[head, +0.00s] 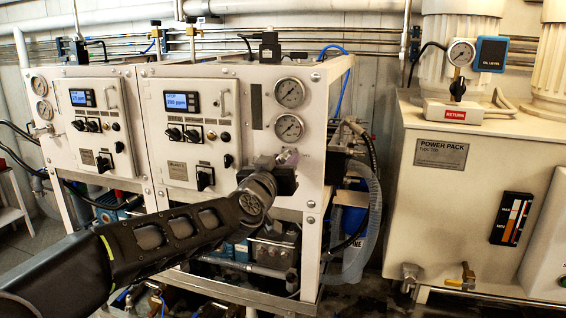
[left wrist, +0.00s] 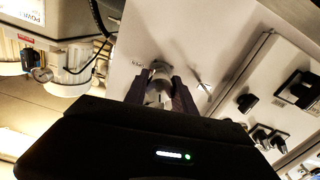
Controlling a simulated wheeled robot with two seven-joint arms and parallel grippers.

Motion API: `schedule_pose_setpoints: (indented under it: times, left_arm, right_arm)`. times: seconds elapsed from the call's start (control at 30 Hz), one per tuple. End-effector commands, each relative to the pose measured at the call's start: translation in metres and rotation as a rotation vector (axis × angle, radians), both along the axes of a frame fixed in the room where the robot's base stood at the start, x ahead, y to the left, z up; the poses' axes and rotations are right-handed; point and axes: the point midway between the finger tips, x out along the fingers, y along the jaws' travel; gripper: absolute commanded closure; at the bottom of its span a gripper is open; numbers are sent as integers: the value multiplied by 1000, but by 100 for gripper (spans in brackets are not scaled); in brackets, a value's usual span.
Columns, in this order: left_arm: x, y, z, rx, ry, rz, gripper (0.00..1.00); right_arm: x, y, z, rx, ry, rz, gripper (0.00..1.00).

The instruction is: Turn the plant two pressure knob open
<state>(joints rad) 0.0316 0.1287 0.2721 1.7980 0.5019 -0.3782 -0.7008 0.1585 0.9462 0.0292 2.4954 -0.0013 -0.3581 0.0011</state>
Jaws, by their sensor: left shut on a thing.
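The pressure knob (head: 289,156) is a small metal knob on the front of the right white cabinet (head: 312,180), below two round gauges. My left gripper (head: 284,168) reaches it from the lower left and covers most of it. In the left wrist view the two dark fingers (left wrist: 160,92) stand on either side of the pale metal knob (left wrist: 157,76) and are shut on it. The upper gauge (head: 289,92) and lower gauge (head: 288,127) show clearly; their needles are too small to read. My right gripper is not in view.
A similar left cabinet (head: 59,152) has its own gauges and a knob (head: 43,130). Black switches (head: 205,177) sit on the right cabinet's panel. A clear hose (head: 369,215) hangs at its right side. The cream power pack (head: 470,190) stands further right, beyond a gap.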

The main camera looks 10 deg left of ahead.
Motion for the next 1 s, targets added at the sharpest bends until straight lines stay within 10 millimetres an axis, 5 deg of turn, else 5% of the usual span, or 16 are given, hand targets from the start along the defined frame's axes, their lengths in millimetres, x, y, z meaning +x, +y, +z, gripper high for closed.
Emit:
schedule_pose_setpoints:
  times: [0.47,1.0]
  left_arm:
    - [0,0,-1,-103,7,-1,100]
    - [0,0,-2,-545,35,-1,100]
  right_arm:
    - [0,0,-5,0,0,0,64]
    - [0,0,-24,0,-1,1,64]
